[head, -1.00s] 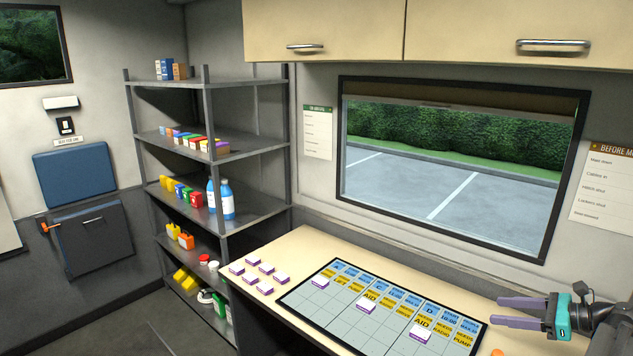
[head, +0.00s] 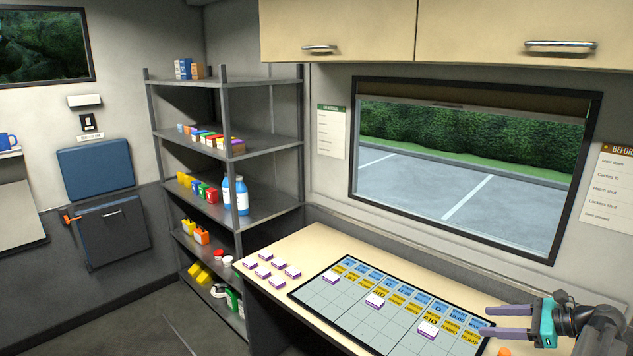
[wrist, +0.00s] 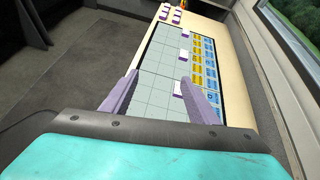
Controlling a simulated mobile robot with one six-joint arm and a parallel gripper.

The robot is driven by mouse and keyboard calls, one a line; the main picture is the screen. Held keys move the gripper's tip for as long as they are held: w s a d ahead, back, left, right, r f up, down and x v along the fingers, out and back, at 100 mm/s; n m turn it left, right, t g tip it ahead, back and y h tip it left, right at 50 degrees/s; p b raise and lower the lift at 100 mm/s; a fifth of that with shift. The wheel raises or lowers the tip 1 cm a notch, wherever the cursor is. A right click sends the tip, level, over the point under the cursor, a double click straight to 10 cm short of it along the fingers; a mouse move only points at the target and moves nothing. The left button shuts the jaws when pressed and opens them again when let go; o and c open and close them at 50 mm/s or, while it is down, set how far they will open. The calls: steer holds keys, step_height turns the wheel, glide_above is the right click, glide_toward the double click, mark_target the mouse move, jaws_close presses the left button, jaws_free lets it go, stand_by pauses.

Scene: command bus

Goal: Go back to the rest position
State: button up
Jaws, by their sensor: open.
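My gripper (head: 508,322) is at the lower right of the head view, with its purple fingers apart and nothing between them. It is raised over the right end of the desk and points left. In the wrist view my gripper (wrist: 153,95) shows its two fingers spread, with the board beyond them. The gridded board (head: 345,318) lies on the desk (head: 290,243), with blue and yellow labels along its far side. White-topped purple blocks stand on it: one at the left (head: 331,278), one in the middle (head: 375,300) and one at the right (head: 427,330).
Several more blocks (head: 264,272) stand on the desk left of the board. A grey shelf unit (head: 262,205) with bottles and boxes stands behind. Cupboards (head: 335,25) hang above the window (head: 470,190). An orange object (head: 504,351) shows partly at the bottom edge.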

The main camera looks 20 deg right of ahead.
steer(key=w+a+f+n+g+h, duration=0.1)
steer(key=w+a+f+n+g, duration=0.3)
steer(key=a+f, duration=0.6)
steer(key=w+a+f+n+g, duration=0.3)
steer(key=w+a+f+n, duration=0.35)
steer(key=a, duration=0.65)
steer(key=s+a+f+n+g+h, duration=0.1)
steer(key=s+a+f+n+h, duration=0.1)
steer(key=a+f+n, duration=0.35)
steer(key=s+a+f+n+g+h, duration=0.1)
steer(key=a+f+n+h, duration=0.1)
steer(key=a+n, duration=0.6)
steer(key=s+a+f+n+g+h, duration=0.1)
steer(key=s+a+f+n+h, duration=0.2)
steer(key=a, duration=0.7)
steer(key=s+f+g+b, duration=0.1)
steer(key=s+f+b, duration=0.6)
steer(key=f, duration=0.6)
steer(key=s+f+g+b, duration=0.2)
steer(key=s+f+b, duration=0.5)
steer(key=f, duration=0.7)
steer(key=s+f+g+b, duration=0.2)
steer(key=s+f+b, duration=0.5)
steer(key=s+f, duration=0.3)
step_height(320, 180, down, 4)
steer(key=shift+f+n+y, duration=0.15)
steer(key=shift+n+y, duration=0.15)
steer(key=shift+y, duration=0.1)
